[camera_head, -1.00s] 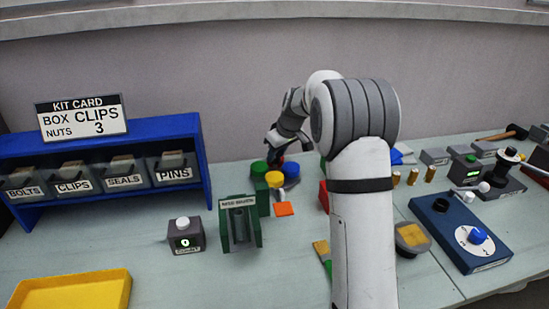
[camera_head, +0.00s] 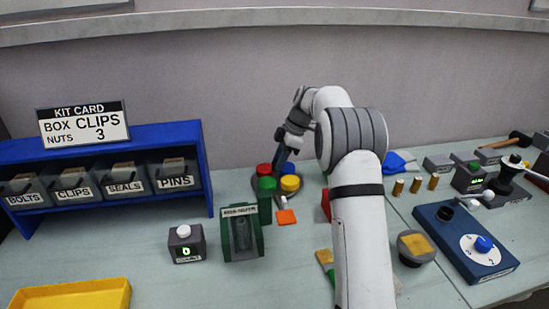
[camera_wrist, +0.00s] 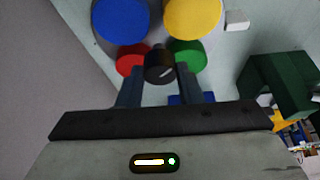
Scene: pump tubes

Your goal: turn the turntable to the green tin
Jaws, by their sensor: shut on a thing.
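The turntable (camera_head: 257,192) stands near the wall, left of my arm. It bears a red tin (camera_head: 264,169) at back left, a green tin (camera_head: 267,184) at front left, a yellow tin (camera_head: 290,183) at front right and a blue tin (camera_head: 291,169) at back right. My gripper (camera_head: 281,168) reaches down among them. The wrist view shows its fingers (camera_wrist: 160,76) shut on the black central knob (camera_wrist: 160,62), which has a light mark. The green tin (camera_wrist: 190,54) is partly hidden there. A small pale block (camera_wrist: 237,20) lies beside the turntable near the yellow tin.
An orange square (camera_head: 286,217) and a green holder (camera_head: 242,233) lie in front of the turntable. A blue rack of bins (camera_head: 205,165) stands left. A red block (camera_head: 326,205) is right, partly behind my arm. Open table lies between rack and turntable.

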